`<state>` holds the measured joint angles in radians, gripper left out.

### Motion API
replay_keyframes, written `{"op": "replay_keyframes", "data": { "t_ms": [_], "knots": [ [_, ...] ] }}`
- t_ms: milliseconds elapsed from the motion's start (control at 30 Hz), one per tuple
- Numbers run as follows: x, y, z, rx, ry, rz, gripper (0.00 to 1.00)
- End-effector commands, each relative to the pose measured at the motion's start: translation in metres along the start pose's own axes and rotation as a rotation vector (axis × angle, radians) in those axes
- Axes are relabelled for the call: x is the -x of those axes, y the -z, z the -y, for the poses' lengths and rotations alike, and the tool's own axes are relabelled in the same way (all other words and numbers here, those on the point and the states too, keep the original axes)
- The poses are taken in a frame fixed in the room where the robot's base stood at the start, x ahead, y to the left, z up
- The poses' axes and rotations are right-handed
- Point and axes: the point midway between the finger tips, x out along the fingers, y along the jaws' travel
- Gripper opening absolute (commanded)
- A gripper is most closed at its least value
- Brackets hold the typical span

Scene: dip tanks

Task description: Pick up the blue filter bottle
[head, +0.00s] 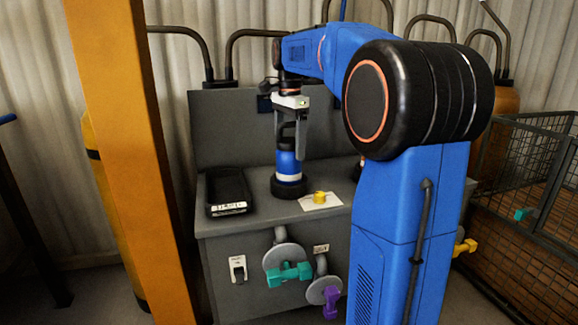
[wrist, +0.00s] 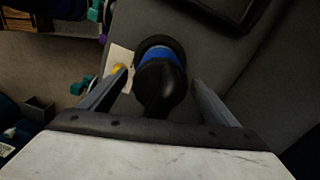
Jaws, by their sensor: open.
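The blue filter bottle (head: 288,166) stands upright on the grey bench in the head view. It has a blue body, a pale band, a dark top and a black base ring. My gripper (head: 289,140) points down from above with its fingers around the bottle's upper part. In the wrist view the bottle (wrist: 160,76) lies between the two fingers of my gripper (wrist: 160,85), with a visible gap on each side. The gripper is open. The far side of the bottle is hidden.
A black tray (head: 229,190) sits on the bench (head: 255,212) to the left. A yellow knob (head: 320,197) on a white plate is close at the bottle's right. Teal (head: 289,274) and purple (head: 331,302) valve handles stick out in front. An orange post (head: 130,160) stands at left.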

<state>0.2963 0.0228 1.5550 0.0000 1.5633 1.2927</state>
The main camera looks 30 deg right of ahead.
Motion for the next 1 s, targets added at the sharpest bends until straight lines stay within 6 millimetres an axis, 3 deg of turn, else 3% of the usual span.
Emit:
{"op": "replay_keyframes", "data": {
  "t_ms": [333, 700, 1000],
  "knots": [
    [-0.0086, 0.0000, -0.0002, 0.000, 0.000, 0.000, 0.82],
    [-0.0079, 0.0000, -0.0001, 0.000, 0.001, 0.000, 0.00],
    [-0.0034, 0.0000, 0.0001, 0.000, 0.001, 0.000, 0.00]
  ]
}}
